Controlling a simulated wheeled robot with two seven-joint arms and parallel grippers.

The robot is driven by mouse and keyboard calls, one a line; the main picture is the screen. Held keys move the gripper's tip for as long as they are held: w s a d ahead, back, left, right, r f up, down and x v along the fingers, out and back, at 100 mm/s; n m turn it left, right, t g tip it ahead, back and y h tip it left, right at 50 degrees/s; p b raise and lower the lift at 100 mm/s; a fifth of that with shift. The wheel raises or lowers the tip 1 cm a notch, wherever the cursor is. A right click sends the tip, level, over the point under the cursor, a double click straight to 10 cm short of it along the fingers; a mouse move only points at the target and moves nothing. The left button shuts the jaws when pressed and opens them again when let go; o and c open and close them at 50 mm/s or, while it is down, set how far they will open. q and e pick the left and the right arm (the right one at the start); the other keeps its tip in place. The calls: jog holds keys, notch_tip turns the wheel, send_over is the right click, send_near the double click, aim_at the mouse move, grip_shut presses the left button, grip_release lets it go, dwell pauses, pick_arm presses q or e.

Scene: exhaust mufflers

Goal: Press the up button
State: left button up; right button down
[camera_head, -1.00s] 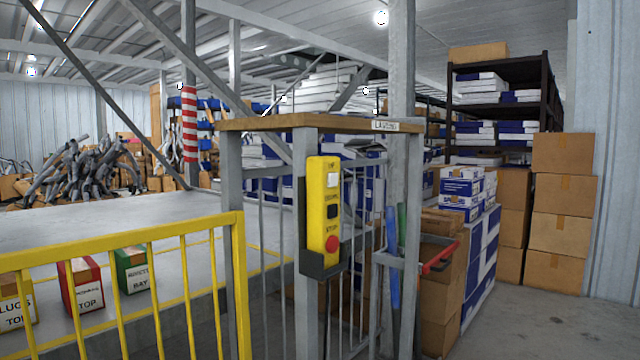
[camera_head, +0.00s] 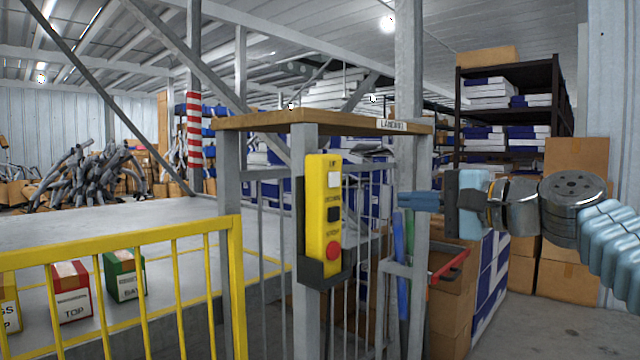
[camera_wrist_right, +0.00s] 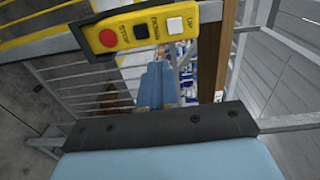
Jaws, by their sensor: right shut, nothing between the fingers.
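A yellow control box (camera_head: 323,215) is mounted on a grey post of the gate frame. Its white up button (camera_head: 333,179) is at the top, a black button (camera_head: 333,214) is in the middle and a red stop button (camera_head: 333,250) is below. My right gripper (camera_head: 402,200) is shut and empty, to the right of the box and apart from it, pointing left. In the right wrist view the box shows at the top with the white up button (camera_wrist_right: 175,24), and the shut fingers (camera_wrist_right: 156,88) are below it. My left gripper is in neither view.
A wooden ledge (camera_head: 290,120) tops the gate frame above the box. A grey post (camera_head: 414,170) stands close to my right fingertips. A yellow railing (camera_head: 120,240) is at the left. Cardboard boxes (camera_head: 575,200) and a dark shelf (camera_head: 510,105) stand behind right.

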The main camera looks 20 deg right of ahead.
aim_at(335, 180)
jog(key=shift+s+a+r, duration=0.1)
jog(key=shift+s+r, duration=0.95)
jog(key=shift+r, duration=0.15)
jog(key=shift+w, duration=0.1)
jog(key=x, duration=0.4)
jog(key=p+x, duration=0.1)
jog(key=x, duration=0.4)
jog(key=p+x, duration=0.1)
jog(key=x, duration=0.4)
jog(key=shift+a+r, duration=0.1)
jog(key=shift+r, duration=0.15)
